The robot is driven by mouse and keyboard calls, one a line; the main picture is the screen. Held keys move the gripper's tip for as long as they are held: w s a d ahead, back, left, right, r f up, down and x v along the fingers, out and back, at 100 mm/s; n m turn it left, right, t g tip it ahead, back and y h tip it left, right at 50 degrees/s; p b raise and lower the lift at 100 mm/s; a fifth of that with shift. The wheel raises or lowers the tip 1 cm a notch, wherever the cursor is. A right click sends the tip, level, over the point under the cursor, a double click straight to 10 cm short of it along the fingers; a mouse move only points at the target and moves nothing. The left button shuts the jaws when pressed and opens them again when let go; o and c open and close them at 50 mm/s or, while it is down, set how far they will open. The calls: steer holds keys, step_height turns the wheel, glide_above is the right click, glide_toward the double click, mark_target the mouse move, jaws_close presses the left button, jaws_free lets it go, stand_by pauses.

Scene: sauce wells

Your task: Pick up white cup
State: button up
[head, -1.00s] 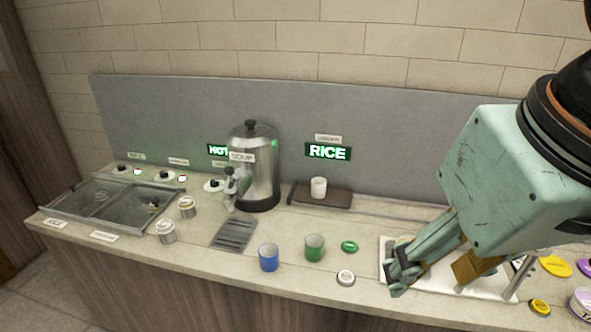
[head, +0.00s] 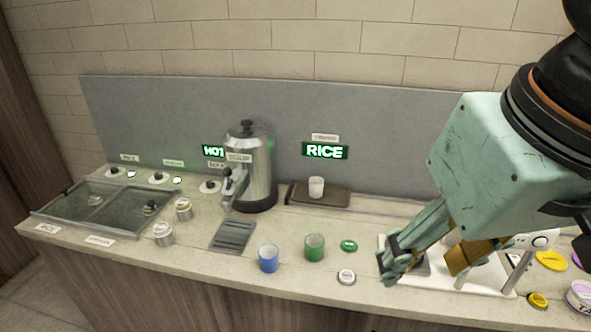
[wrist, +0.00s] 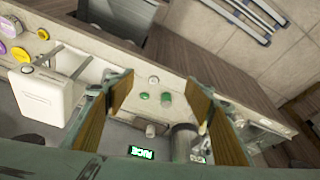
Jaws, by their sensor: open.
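The small white cup (head: 317,186) stands upright on a dark tray (head: 330,199) at the back of the counter, below the green RICE sign. It also shows small in the wrist view (wrist: 150,131), near the RICE sign. My gripper (head: 424,264) is open and empty, to the right of the cup and nearer the counter's front, over a white stand. In the wrist view my two fingers (wrist: 160,95) are spread wide with nothing held between them.
A blue cup (head: 268,258), a green cup (head: 314,248), a green lid (head: 349,246) and a white lid (head: 346,277) stand before the tray. A steel soup urn (head: 252,165) stands left of it. The white stand (head: 480,282) is under my gripper.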

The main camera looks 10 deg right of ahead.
steer(key=w+r+m+g+p, duration=0.1)
steer(key=w+r+m+p, duration=0.3)
steer(key=w, duration=1.4)
steer(key=m+g+h+p, duration=0.2)
steer(key=m+p, duration=0.3)
steer(key=m, duration=0.4)
glide_above(316, 188)
steer(key=w, duration=0.2)
step_height(316, 188, down, 24)
steer(key=shift+s+a, duration=0.15)
steer(key=shift+a, duration=0.3)
steer(key=f, duration=0.5)
steer(key=d+f, duration=0.1)
steer(key=f, duration=0.2)
steer(key=shift+w+b, duration=0.25)
steer(key=shift+b, duration=0.05)
steer(key=shift+f, duration=0.2)
steer(key=shift+f, duration=0.15)
